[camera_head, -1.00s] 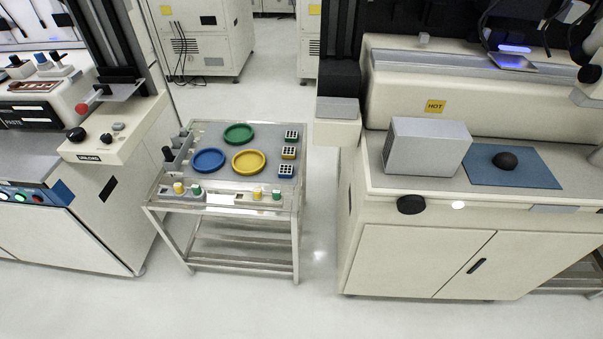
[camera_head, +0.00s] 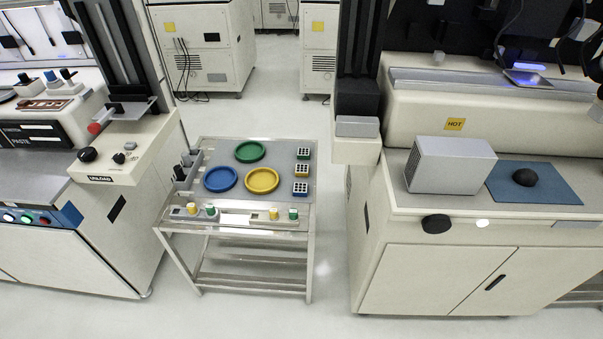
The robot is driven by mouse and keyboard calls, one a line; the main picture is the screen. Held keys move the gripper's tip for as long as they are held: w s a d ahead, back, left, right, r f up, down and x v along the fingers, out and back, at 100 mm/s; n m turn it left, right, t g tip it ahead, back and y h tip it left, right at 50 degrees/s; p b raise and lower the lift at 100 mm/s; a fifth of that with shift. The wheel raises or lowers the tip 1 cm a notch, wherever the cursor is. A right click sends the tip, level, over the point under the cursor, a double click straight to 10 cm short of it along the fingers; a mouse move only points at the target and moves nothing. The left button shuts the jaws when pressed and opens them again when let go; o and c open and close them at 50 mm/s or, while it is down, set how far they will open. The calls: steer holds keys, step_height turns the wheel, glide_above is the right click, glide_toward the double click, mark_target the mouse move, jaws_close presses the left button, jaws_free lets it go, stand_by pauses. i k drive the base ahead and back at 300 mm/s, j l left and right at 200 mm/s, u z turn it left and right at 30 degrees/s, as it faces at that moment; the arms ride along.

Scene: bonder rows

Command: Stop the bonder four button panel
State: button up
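A button panel (camera_head: 36,217) sits on the front edge of the left machine (camera_head: 85,245), at the left edge of the picture. It carries a row of small lit buttons, among them a green button (camera_head: 27,219) and a red button (camera_head: 44,220). A blue piece caps its right end. I cannot read a bonder number on it. A red knob (camera_head: 94,128) and a black knob (camera_head: 87,155) stand on the same machine, by a block marked UNLOAD. My gripper is not in view.
A metal cart (camera_head: 260,224) with green, blue and yellow round trays stands between the machines. The right machine (camera_head: 425,280) holds a grey box (camera_head: 450,165), a blue mat (camera_head: 560,184) with a black mouse, and a HOT label. White floor (camera_head: 180,310) is clear in front.

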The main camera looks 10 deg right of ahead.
mark_target(43, 220)
steer(key=u, duration=1.35)
